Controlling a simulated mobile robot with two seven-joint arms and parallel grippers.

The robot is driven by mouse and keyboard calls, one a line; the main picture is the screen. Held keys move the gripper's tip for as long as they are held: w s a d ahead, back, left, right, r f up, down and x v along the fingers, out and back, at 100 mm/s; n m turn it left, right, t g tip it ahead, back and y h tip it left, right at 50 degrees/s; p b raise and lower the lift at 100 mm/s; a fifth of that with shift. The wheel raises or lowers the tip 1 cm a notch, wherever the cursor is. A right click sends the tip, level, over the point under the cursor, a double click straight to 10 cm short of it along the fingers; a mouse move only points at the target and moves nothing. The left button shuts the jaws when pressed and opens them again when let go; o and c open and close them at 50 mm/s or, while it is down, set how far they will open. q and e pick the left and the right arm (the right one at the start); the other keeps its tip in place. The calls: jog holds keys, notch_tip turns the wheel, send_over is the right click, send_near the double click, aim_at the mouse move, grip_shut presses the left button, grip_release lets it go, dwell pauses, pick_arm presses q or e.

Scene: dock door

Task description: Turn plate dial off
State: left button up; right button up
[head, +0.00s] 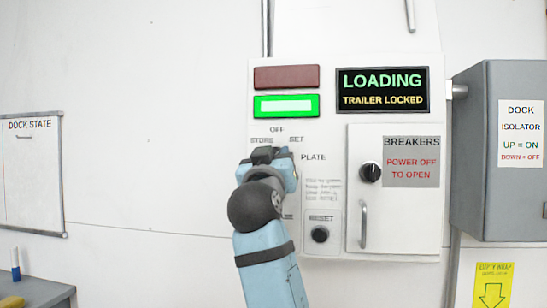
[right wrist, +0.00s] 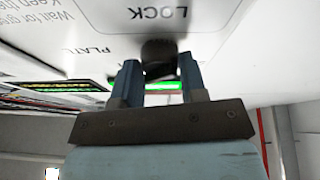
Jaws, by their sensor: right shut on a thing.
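The plate dial (right wrist: 158,50) is a dark knob on the white control panel (head: 342,225), with LOCK and PLATE lettering near it in the right wrist view. My right gripper (head: 272,158) is at the panel in the head view and hides the dial there. OFF, STORE, SET and PLATE labels show around it. In the right wrist view the two blue fingers of the right gripper (right wrist: 158,68) are on either side of the dial, shut on it. I cannot tell which way the dial points. My left gripper is in neither view.
A lit green lamp (head: 286,106) sits below an unlit red one (head: 286,77). The display (head: 382,91) reads LOADING, TRAILER LOCKED. The breaker door (head: 400,225), with knob and handle, and a black reset button (head: 320,235) are right of my arm. A grey isolator box (head: 480,150) stands farther right.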

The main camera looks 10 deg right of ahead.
pick_arm(q)
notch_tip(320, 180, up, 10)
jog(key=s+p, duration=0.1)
jog(key=p, duration=1.4)
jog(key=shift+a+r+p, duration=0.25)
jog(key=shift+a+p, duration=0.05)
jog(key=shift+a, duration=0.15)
pick_arm(e)
jog(key=shift+s+d+r+n+y, duration=0.1)
jog(key=shift+n+y, duration=1)
jog(key=shift+n, duration=1.15)
jog(key=shift+w+d+n+y, duration=0.1)
jog(key=shift+n+y, duration=1)
jog(key=shift+n, duration=1.1)
jog(key=shift+s+d+r+n+y, duration=0.1)
jog(key=shift+n+y, duration=1)
jog(key=shift+n, duration=1.15)
jog(key=o, duration=0.9)
jog(key=shift+f, duration=0.1)
pick_arm(q)
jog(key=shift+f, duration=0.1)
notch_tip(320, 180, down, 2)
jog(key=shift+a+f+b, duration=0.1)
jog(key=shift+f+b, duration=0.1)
jog(key=shift+b, duration=1.05)
pick_arm(e)
jog(key=v, duration=1.3)
jog(key=shift+s+f, duration=0.25)
jog(key=shift+s, duration=0.05)
